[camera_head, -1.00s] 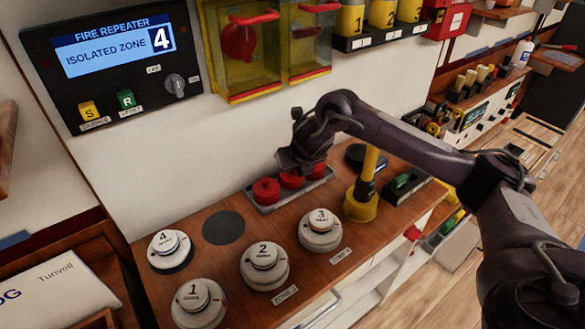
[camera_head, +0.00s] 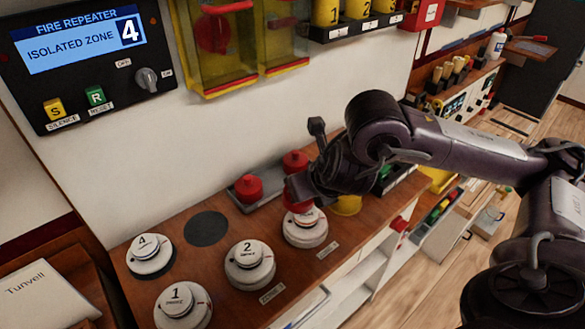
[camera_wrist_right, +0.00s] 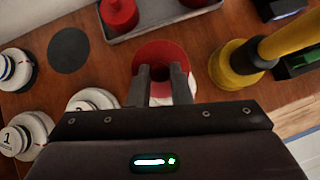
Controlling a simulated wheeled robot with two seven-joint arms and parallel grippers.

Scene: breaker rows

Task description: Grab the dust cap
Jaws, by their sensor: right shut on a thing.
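My right gripper (camera_head: 300,187) is shut on a red dust cap (camera_head: 297,203), a round flanged cap. In the head view the cap is just above or at the top of the white detector 3 (camera_head: 305,230); I cannot tell whether they touch. The wrist view shows the right gripper's fingertips (camera_wrist_right: 164,75) closed on the middle of the red cap (camera_wrist_right: 148,54), with a white rim of detector below it. Two other red dust caps (camera_head: 248,188) and (camera_head: 294,160) stand in the grey tray (camera_head: 262,200). My left gripper is not in view.
White detectors 1 (camera_head: 182,303), 2 (camera_head: 249,264) and 4 (camera_head: 150,256) stand on the wooden bench. A dark empty disc (camera_head: 206,229) lies behind them. A yellow-based tool (camera_wrist_right: 235,65) stands right of the held cap. The fire repeater panel (camera_head: 90,60) hangs above.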

